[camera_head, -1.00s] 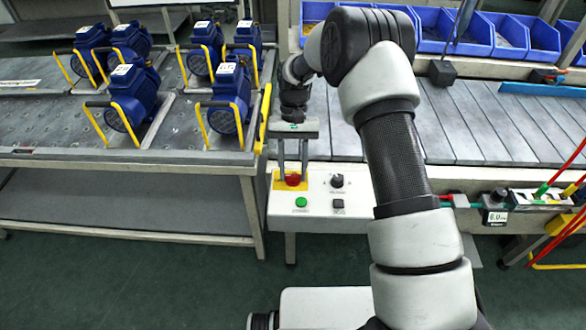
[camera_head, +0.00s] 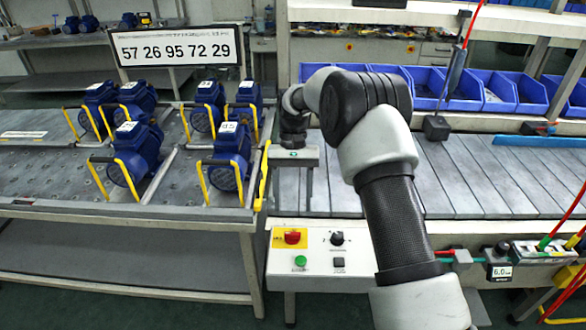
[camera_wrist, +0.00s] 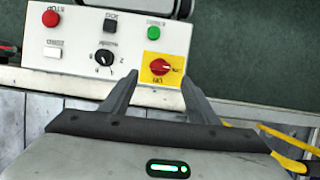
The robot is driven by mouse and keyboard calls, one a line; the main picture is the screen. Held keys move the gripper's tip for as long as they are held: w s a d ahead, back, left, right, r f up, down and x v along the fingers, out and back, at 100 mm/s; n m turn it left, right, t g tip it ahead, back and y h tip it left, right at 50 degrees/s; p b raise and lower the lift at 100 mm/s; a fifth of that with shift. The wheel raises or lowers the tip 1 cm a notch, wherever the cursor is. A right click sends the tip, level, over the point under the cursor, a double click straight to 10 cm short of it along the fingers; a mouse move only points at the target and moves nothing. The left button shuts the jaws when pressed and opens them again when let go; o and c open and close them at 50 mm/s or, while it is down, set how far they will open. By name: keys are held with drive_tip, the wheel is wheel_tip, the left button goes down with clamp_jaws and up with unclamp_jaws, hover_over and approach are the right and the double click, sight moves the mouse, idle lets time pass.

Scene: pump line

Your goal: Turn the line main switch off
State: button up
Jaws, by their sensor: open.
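The line main switch is a red rotary handle on a yellow plate (camera_head: 291,238) at the upper left of the white control panel (camera_head: 318,262). In the wrist view the switch (camera_wrist: 160,68) shows near the right end of the panel. Its handle lies roughly along the panel's long side; its small markings are hard to read.
Beside the switch are a black selector knob (camera_head: 337,238), a green button (camera_head: 300,261) and a black button (camera_head: 339,262). Blue pumps (camera_head: 136,153) with yellow handles stand on the left bench. The slatted conveyor (camera_head: 480,175) is mostly clear. Blue bins (camera_head: 495,90) line its back.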

drive_tip(key=p+v, duration=0.1)
drive_tip(key=v, duration=0.8)
drive_tip(key=shift+r, duration=0.2)
drive_tip(key=shift+w, duration=0.1)
drive_tip(key=s+d+r+t+p, duration=0.2)
drive_tip(key=s+d+r, duration=0.15)
drive_tip(key=r, duration=0.45)
drive_tip(key=s+d+r+t+p, duration=0.1)
drive_tip(key=s+d+r+p, duration=0.1)
drive_tip(key=s+r, duration=0.45)
drive_tip(key=s+d+r+t+p, duration=0.1)
drive_tip(key=s+d+r+t, duration=0.15)
drive_tip(key=r, duration=0.65)
drive_tip(key=s+d+t+p, duration=0.2)
drive_tip(key=s+d, duration=0.1)
drive_tip(key=s, duration=0.6)
drive_tip(key=s+d+r+t+p, duration=0.1)
drive_tip(key=s+d+t+p, duration=0.1)
drive_tip(key=s, duration=0.7)
drive_tip(key=shift+d+r, duration=0.25)
drive_tip(key=shift+d, duration=0.4)
drive_tip(key=shift+s+t, duration=0.15)
drive_tip(key=shift+t, duration=0.1)
